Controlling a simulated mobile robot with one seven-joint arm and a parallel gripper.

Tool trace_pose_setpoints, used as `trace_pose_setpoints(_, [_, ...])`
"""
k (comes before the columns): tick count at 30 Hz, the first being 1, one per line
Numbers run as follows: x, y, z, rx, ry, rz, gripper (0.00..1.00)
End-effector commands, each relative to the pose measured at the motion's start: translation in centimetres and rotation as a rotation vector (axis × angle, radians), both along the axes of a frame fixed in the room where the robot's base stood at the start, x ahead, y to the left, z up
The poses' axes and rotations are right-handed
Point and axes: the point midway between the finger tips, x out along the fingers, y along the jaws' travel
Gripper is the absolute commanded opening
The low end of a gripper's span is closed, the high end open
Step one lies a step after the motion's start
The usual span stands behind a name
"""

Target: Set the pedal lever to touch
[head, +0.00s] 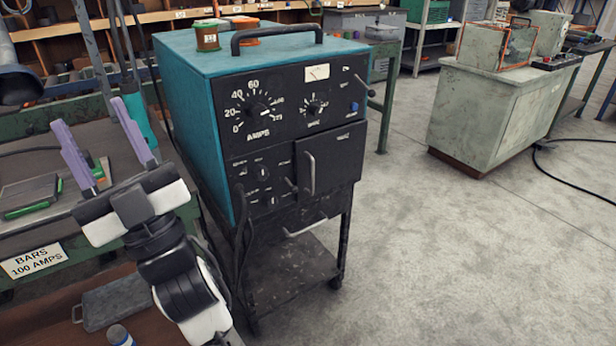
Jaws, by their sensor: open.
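A teal welding machine (182,92) with a black front panel stands on a dark wheeled cart. A small lever (291,184) sits on the lower panel, left of a door handle. My gripper (88,113) has purple fingers, spread open and empty. It is left of the machine, apart from it, pointing up and away from the front panel.
A green-framed bench (130,235) with a "BARS 100 AMPS" sign (33,260) is at left, near my arm. A handle (309,174) sticks out from the panel door. Open concrete floor lies right of the machine, before a grey cabinet (490,115).

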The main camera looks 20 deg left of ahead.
Motion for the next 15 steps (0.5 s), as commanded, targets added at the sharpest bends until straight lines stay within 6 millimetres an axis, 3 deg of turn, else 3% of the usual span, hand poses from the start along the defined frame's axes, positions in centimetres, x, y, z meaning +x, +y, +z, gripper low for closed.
trace_pose_setpoints(1, [4.7,1.0,-2.8,-0.084,0.123,-0.065,0.45])
trace_pose_setpoints(3, [11.0,1.5,-8.0,-0.193,0.306,-0.157,0.45])
trace_pose_setpoints(5, [15.7,0.9,-12.9,-0.275,0.462,-0.233,0.45])
trace_pose_setpoints(6, [18.3,0.1,-16.3,-0.321,0.562,-0.283,0.45])
trace_pose_setpoints(9, [23.2,-2.9,-24.3,-0.411,0.782,-0.398,0.45])
trace_pose_setpoints(12, [25.7,-6.1,-30.5,-0.465,0.946,-0.488,0.45])
trace_pose_setpoints(15, [26.8,-8.4,-34.3,-0.494,1.046,-0.546,0.45])
